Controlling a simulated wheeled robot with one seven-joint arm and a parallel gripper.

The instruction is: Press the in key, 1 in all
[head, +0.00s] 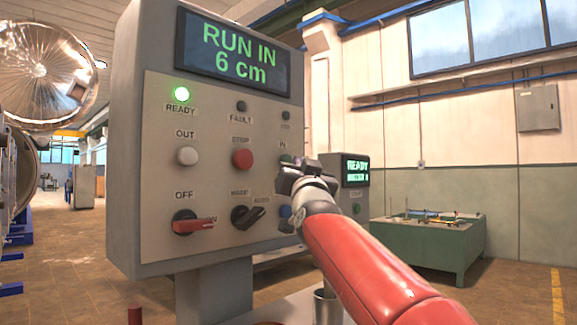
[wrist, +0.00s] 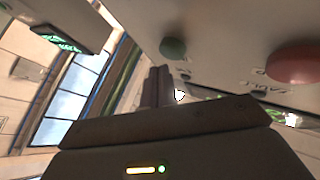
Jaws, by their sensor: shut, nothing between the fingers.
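The control panel (head: 215,215) carries the green in key (head: 286,158), under its IN label. In the head view my gripper covers most of this key. In the wrist view the whole green key (wrist: 173,47) shows as a round knob just beyond the fingertips. My gripper (head: 282,180) is in front of the panel's right side, just below the key. Its fingers (wrist: 157,72) are shut and empty. A gap shows between fingertips and key in the wrist view; I cannot tell its depth. The display (head: 235,52) reads RUN IN 6 cm.
The red STOP button (head: 242,159) is left of the in key, the white OUT button (head: 187,156) farther left. A red-handled switch (head: 193,225), a black selector (head: 247,216) and a blue button (head: 285,212) sit below. The READY lamp (head: 181,93) glows green.

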